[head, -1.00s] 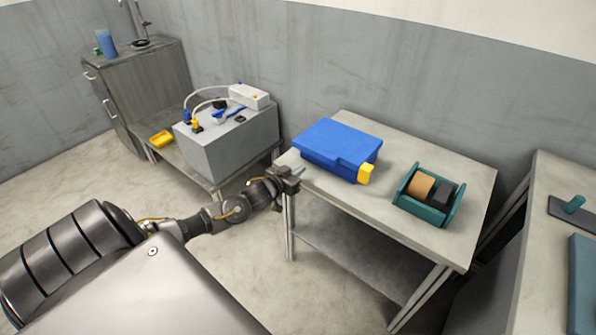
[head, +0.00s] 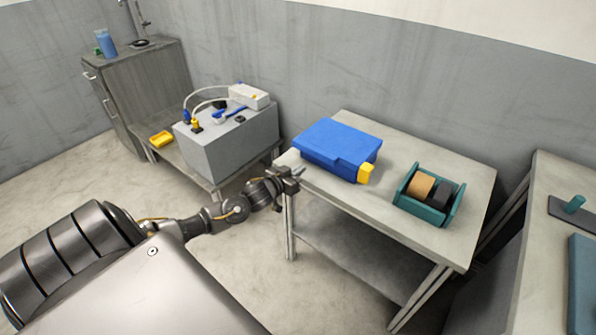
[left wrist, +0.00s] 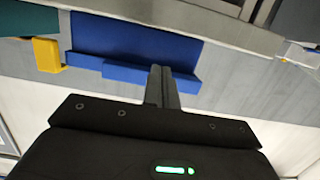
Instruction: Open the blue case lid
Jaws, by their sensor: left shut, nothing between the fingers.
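The blue case (head: 338,146) lies on the grey table with its lid down. My left gripper (head: 299,171) is shut and empty. It is at the table's left front edge, just left of the case and apart from it in the head view. Its shut fingers (left wrist: 161,86) point toward the case in the left wrist view. My right gripper is not in view.
A teal holder (head: 428,196) with an orange-brown and a dark roll stands right of the case on the table (head: 345,199). A grey box (head: 228,142) with cables stands on a low bench at left. Another table (head: 540,230) is at far right.

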